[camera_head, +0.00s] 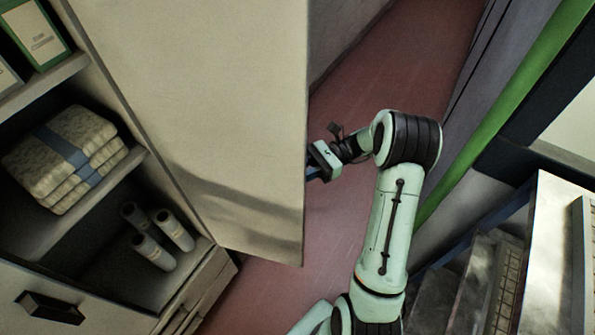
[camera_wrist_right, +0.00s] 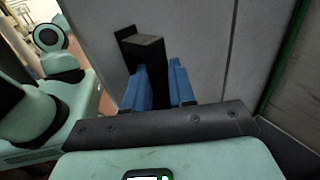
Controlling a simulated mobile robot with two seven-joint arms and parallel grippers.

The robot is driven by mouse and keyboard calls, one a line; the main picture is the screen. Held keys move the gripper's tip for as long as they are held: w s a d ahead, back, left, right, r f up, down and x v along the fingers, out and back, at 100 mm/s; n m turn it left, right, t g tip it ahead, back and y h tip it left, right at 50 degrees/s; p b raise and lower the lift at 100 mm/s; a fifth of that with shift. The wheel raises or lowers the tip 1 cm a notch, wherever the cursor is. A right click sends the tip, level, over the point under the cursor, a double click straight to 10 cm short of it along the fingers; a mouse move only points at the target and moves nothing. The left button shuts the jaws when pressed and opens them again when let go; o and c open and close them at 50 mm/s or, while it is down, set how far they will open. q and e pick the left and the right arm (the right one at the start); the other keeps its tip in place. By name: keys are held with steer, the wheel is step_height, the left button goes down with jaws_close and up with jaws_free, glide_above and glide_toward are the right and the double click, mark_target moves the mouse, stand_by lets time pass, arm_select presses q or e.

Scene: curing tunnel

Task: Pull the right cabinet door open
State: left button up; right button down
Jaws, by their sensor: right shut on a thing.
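The right cabinet door (camera_head: 220,110) is a plain pale panel. It stands swung out from the cabinet, with the shelves beside it exposed. My right gripper (camera_head: 313,174) is at the door's outer side and is partly hidden by its edge. In the right wrist view, my right gripper (camera_wrist_right: 157,72) has its blue fingers on either side of a black bar handle (camera_wrist_right: 148,50), shut on it. The door face (camera_wrist_right: 200,35) is behind the handle. My left gripper is in neither view.
Red floor (camera_head: 400,60) shows beyond the door. A light machine (camera_head: 555,250) stands at the right.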

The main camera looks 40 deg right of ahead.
steer(key=shift+w+a, duration=0.2)
steer(key=shift+a, duration=0.1)
steer(key=c, duration=1.2)
jaws_free()
steer(key=shift+o, duration=1.2)
steer(key=shift+w+a, duration=0.15)
steer(key=shift+w, duration=0.1)
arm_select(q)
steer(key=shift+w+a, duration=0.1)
arm_select(e)
steer(key=shift+s, duration=0.1)
steer(key=shift+d, duration=0.2)
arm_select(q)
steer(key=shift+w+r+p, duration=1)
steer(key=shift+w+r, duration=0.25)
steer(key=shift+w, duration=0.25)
arm_select(e)
steer(key=v, duration=1.3)
